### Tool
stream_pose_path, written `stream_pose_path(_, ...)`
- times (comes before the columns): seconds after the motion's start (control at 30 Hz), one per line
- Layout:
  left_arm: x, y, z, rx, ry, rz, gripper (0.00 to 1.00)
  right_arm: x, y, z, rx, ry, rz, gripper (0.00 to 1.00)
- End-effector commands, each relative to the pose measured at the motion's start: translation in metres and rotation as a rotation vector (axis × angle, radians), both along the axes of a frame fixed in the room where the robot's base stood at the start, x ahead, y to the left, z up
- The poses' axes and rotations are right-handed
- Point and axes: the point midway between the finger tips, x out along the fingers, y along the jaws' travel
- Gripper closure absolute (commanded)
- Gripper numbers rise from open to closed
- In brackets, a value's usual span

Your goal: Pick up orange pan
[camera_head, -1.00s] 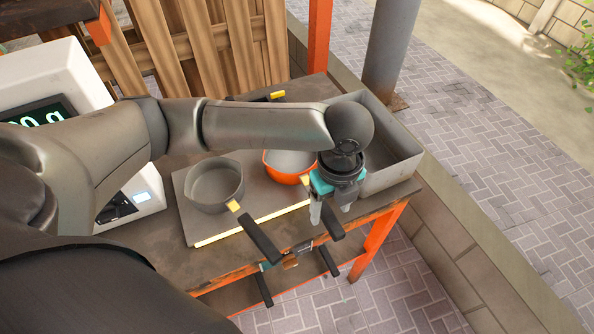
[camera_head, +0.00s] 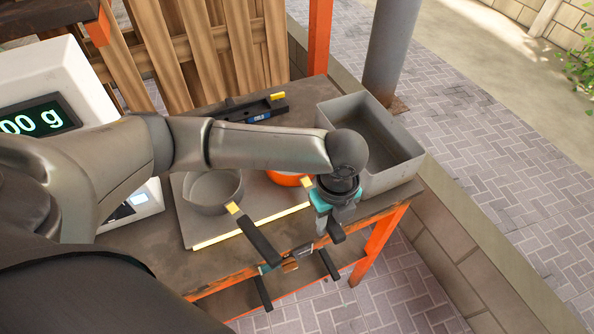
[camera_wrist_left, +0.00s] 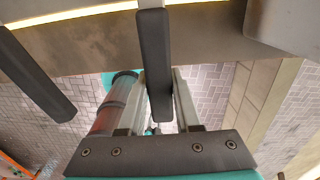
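The orange pan (camera_head: 286,179) sits on a grey board on the table in the head view, mostly hidden behind my left arm. Its dark handle (camera_wrist_left: 154,45) runs down between the fingers in the left wrist view. My left gripper (camera_head: 330,231) is at the handle, over the table's front edge; it also shows in the left wrist view (camera_wrist_left: 159,85). Its fingers are close on both sides of the handle and look shut on it. In the head view the handle is largely covered by the gripper. My right gripper is not in view.
A grey pan (camera_head: 213,190) stands left of the orange one, its black handle (camera_head: 262,242) jutting past the table edge. A grey bin (camera_head: 398,180) is close on the right. A black tool (camera_head: 245,108) lies behind. Other handles stick out below the tabletop.

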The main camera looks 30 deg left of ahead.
Motion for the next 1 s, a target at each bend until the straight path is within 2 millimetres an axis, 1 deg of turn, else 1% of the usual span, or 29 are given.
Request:
stream_pose_path(0.03,0.0001,0.0002,0.0002,0.000,0.000,0.000,0.76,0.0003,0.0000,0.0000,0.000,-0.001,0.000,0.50)
stream_pose_path(0.2,0.0001,0.0002,0.0002,0.000,0.000,0.000,0.95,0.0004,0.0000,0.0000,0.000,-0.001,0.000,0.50)
stream_pose_path(0.23,0.0001,0.0002,0.0002,0.001,-0.001,0.000,0.99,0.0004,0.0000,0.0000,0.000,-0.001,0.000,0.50)
stream_pose_path(0.27,0.0002,0.0002,0.0002,0.001,-0.001,0.000,1.00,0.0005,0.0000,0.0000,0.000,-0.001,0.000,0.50)
stream_pose_path(1.0,0.0004,0.0003,0.0003,0.001,-0.001,0.001,1.00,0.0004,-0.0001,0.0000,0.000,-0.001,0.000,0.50)
